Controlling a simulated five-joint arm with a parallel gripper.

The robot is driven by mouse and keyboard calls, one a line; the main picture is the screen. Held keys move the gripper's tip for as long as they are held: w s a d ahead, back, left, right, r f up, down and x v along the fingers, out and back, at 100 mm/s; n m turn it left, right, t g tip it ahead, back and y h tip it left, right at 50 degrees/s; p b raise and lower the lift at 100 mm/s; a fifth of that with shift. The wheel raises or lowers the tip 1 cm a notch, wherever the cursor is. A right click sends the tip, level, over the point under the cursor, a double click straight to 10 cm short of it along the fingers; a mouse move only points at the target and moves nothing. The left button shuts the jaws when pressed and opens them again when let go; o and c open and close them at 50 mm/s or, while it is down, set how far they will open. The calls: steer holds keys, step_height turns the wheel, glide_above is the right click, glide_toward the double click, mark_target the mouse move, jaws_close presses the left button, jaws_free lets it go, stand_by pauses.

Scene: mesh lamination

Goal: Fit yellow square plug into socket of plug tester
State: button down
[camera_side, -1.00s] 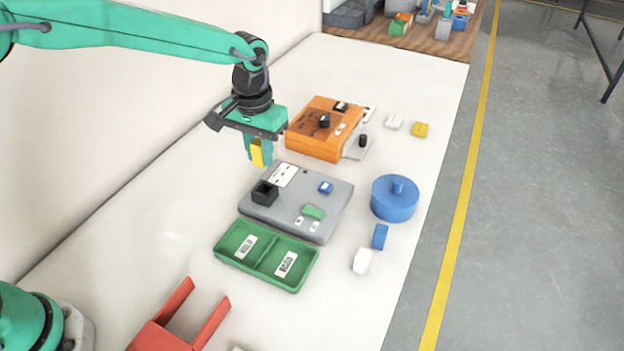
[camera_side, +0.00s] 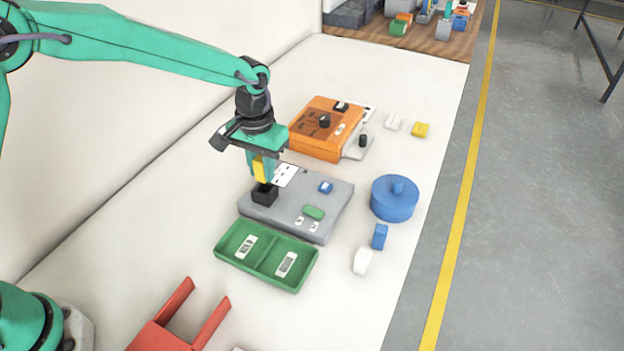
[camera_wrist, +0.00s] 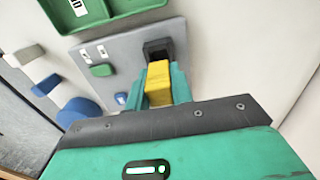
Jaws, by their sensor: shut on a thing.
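The yellow square plug (camera_side: 260,169) is held between the fingers of my gripper (camera_side: 263,172). It also shows in the wrist view (camera_wrist: 159,83), between the two green fingers. The plug tester (camera_side: 300,212) is a grey box with a black square socket (camera_side: 265,194) at its left. In the side view the plug is upright just above the socket. In the wrist view the socket (camera_wrist: 158,48) shows just beyond the plug's tip. I cannot tell whether the tip touches the socket's rim.
A green two-part tray (camera_side: 297,280) lies in front of the tester. An orange box (camera_side: 316,140) with a black knob stands behind. A round blue lidded thing (camera_side: 394,203), a blue block (camera_side: 380,237) and a white block (camera_side: 362,261) stand to the right. A red forked piece (camera_side: 165,335) lies at the front.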

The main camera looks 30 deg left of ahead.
mark_target(259, 158)
steer(key=shift+f, duration=0.8)
steer(key=shift+f, duration=0.9)
stand_by(1.3)
steer(key=c, duration=1.1)
jaws_free()
steer(key=shift+c, duration=0.2)
steer(key=shift+r, duration=3.95)
steer(key=shift+a, duration=0.1)
